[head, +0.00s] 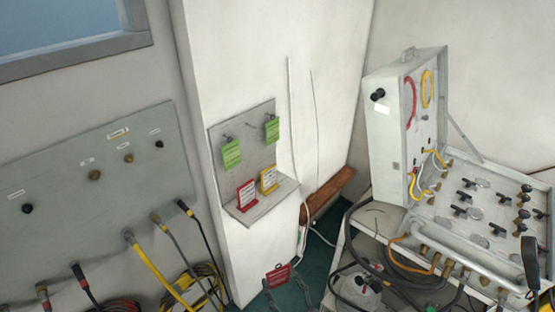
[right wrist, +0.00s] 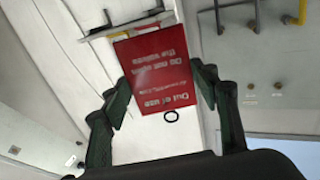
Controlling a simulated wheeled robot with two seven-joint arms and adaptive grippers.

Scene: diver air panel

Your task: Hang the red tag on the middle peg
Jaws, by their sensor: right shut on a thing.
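A red tag (head: 278,274) with white lettering is held in my right gripper (head: 282,280), low in the middle of the head view. In the right wrist view the red tag (right wrist: 160,68) sits between the two fingers, its lettering upside down and a small ring at its lower edge. The grey peg board (head: 262,152) is on the white wall, above and left of the gripper and apart from it. The middle peg (head: 250,125) looks bare. Green tags hang on the left (head: 231,153) and right (head: 272,130) pegs. My left gripper is out of view.
A red-framed card (head: 246,195) and a yellow-framed card (head: 268,180) stand on the board's shelf (head: 262,204). An open valve case (head: 390,150) with hoses stands at the right. A grey panel (head: 75,185) with cables is at the left.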

